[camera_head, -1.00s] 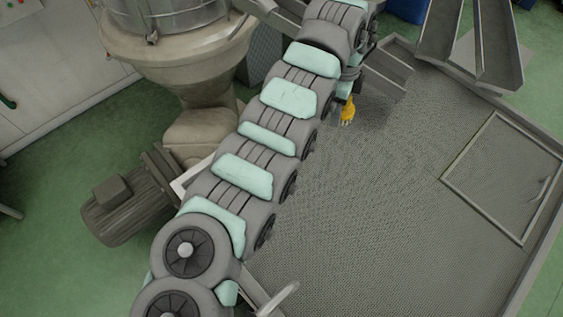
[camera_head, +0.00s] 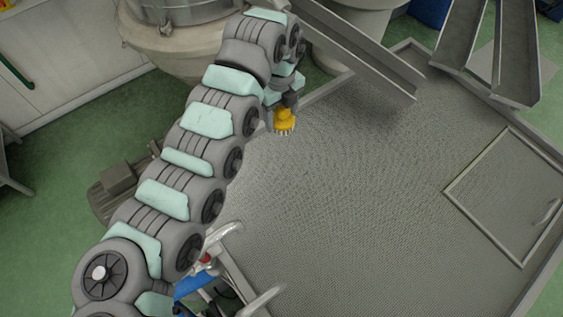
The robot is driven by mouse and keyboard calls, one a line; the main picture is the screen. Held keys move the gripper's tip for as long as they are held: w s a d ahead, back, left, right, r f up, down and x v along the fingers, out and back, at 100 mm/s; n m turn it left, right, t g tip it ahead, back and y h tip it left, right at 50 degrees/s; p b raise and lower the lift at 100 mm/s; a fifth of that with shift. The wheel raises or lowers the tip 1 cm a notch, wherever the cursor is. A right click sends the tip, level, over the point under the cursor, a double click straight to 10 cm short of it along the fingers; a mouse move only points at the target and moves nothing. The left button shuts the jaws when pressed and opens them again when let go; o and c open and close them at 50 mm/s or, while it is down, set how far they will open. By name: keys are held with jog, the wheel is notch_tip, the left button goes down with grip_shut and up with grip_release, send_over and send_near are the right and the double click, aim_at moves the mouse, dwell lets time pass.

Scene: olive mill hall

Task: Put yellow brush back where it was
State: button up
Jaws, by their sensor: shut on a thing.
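The yellow brush (camera_head: 285,119) has pale bristles on its lower end, which point down. My gripper (camera_head: 284,104) is shut on the upper part of the brush and holds it over the left rear edge of the grey textured platform. The fingers are small and partly hidden by the wrist and the brush. I cannot tell the height of the brush above the surface. The brush's former place cannot be made out for certain.
The grey platform (camera_head: 340,200) is mostly bare, with a framed hatch (camera_head: 505,195) at right. A metal chute (camera_head: 365,50) slopes behind the brush. Two more troughs (camera_head: 515,60) stand at back right. A large machine bowl (camera_head: 185,40) and a motor (camera_head: 118,185) lie left. Metal handles (camera_head: 262,300) stand at the front.

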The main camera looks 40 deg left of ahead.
jog(key=shift+s+a+f, duration=0.2)
jog(key=shift+s+a, duration=0.15)
jog(key=shift+s, duration=0.25)
jog(key=p, duration=0.4)
send_over(277, 162)
jog(key=f, duration=1.6)
jog(key=shift+d, duration=0.2)
jog(key=shift+w+f, duration=0.1)
jog(key=shift+f, duration=1.45)
jog(key=shift+a+f, duration=0.15)
jog(key=shift+f, duration=0.25)
jog(key=shift+f, duration=0.15)
jog(key=o, duration=1.2)
